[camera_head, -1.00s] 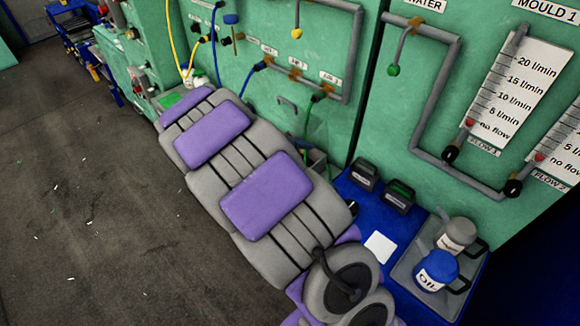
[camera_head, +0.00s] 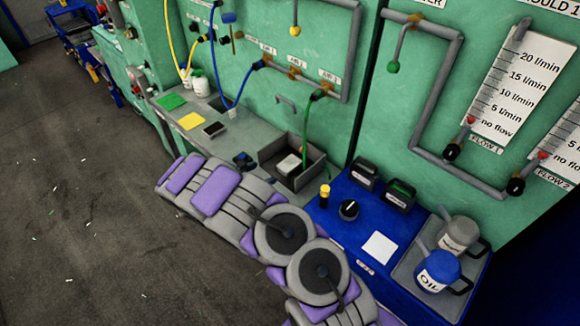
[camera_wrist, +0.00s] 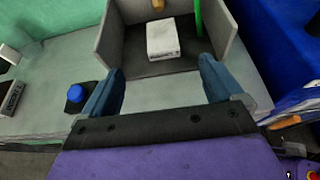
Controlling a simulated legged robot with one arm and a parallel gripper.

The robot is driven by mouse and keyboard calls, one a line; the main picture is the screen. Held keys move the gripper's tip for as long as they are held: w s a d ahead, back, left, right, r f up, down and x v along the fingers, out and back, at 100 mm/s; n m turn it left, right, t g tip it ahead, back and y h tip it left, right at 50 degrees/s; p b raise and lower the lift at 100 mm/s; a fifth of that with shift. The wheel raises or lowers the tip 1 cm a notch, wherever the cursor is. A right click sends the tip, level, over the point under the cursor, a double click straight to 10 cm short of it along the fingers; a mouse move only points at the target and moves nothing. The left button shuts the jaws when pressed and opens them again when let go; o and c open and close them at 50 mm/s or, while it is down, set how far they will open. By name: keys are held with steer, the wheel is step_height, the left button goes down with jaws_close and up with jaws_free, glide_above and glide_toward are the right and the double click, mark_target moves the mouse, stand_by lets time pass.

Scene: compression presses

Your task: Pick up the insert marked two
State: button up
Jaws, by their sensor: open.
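In the head view I cannot read a "two" on any object, so I cannot tell which is the insert. A pale block (camera_head: 288,164) lies in a grey open-fronted tray (camera_head: 312,178) on the bench. In the wrist view the block (camera_wrist: 162,40) has dark, unreadable lettering on its front edge and lies inside the tray (camera_wrist: 232,40). My gripper (camera_wrist: 162,74) is open and empty, its two blue fingers apart, with the block between and beyond the fingertips. In the head view my arm hides the bench front, and I cannot make out the fingers.
A blue knob (camera_wrist: 76,93) on a dark base is close to the left finger. A dark labelled item (camera_head: 214,129), green pad (camera_head: 171,102) and yellow pad (camera_head: 191,121) lie on the bench. Right is a blue bench (camera_head: 335,215) with cans. A green hose (camera_head: 308,120) hangs into the tray.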

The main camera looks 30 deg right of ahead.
steer(key=b, duration=0.2)
glide_toward(286, 165)
steer(key=x, duration=0.4)
steer(key=shift+w+d+f, duration=0.15)
steer(key=shift+s+b+x, duration=0.2)
steer(key=shift+b+x, duration=0.55)
steer(key=shift+x, duration=2.15)
steer(key=shift+d, duration=0.1)
steer(key=shift+c, duration=0.2)
steer(key=c, duration=1.4)
